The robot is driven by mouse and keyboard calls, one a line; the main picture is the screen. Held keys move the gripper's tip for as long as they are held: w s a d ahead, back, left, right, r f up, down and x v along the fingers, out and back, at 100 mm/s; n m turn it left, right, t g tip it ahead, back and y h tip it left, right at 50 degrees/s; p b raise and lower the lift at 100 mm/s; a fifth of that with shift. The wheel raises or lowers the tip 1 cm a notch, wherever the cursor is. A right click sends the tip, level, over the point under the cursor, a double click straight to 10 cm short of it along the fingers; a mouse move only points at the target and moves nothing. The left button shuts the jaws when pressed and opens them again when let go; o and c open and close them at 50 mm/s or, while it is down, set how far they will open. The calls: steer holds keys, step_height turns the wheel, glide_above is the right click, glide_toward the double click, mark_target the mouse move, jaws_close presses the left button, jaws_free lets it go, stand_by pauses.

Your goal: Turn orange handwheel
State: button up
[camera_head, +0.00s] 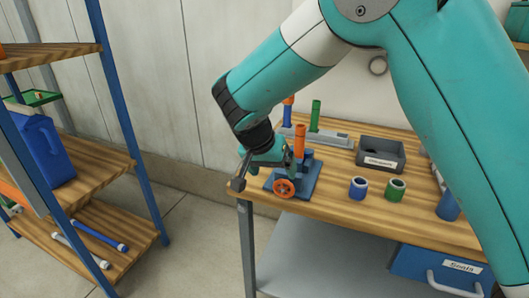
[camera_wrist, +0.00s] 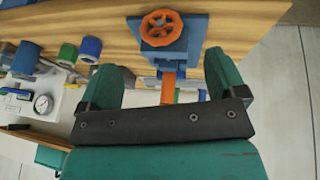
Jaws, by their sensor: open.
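The orange handwheel (camera_head: 284,188) is on the front of a blue valve block (camera_head: 308,181) at the table's front left corner. In the wrist view the orange handwheel (camera_wrist: 162,27) lies at the top, beyond my fingertips. My gripper (camera_head: 270,158) is above and behind the wheel in the head view, beside an upright orange pipe (camera_head: 299,140). In the wrist view my gripper (camera_wrist: 165,62) is open, with the orange pipe (camera_wrist: 168,88) showing between its fingers. The fingers are apart from the wheel. Whether they touch the pipe I cannot tell.
A green pipe (camera_head: 315,115) stands behind. A shelf with a blue jug (camera_head: 40,145) is at left. Floor in front of the table is clear.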

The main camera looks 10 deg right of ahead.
steer(key=v, duration=0.7)
steer(key=shift+s+r, duration=0.1)
